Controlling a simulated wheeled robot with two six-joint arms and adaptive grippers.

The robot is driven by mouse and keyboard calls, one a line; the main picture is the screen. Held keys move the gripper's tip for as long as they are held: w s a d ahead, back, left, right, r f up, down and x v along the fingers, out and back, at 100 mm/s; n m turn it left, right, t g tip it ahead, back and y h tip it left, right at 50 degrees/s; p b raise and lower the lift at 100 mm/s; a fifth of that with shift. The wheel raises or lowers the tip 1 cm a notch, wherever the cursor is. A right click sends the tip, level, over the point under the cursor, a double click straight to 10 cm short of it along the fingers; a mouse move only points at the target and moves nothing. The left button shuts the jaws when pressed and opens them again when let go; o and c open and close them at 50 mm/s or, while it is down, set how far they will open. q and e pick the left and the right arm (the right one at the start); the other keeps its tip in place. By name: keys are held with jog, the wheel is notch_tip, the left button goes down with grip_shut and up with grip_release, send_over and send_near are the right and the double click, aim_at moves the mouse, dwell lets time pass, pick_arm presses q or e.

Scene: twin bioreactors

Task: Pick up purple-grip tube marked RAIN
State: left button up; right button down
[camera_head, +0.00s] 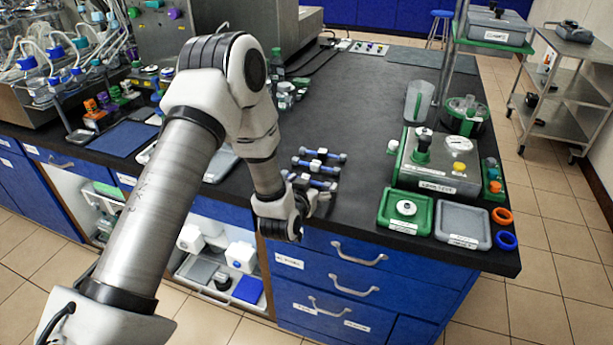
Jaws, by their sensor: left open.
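My left arm comes in from the lower left and bends down at the middle of the bench. My left gripper (314,202) is open at the bench's front edge, just in front of a small group of tube-like pieces with blue ends. The far piece (322,154), the middle piece (315,166) and the near piece (311,181) lie crosswise in a row. The near one is closest to the gripper and partly hidden by it. I cannot make out a purple grip or the RAIN marking on any of them. My right gripper is not in view.
A green tray (404,228) with a white round part and a grey tray (463,241) lie at the front right. A grey device (438,178) stands behind them. Bottles and tubing crowd the left. The dark bench top (362,110) is clear behind the tube-like pieces.

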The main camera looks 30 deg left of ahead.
pick_arm(q)
jog(key=shift+w+a+f, duration=0.35)
jog(key=shift+f, duration=0.05)
jog(key=shift+s+d+r, duration=0.1)
jog(key=shift+d+r, duration=0.05)
jog(key=c, duration=0.8)
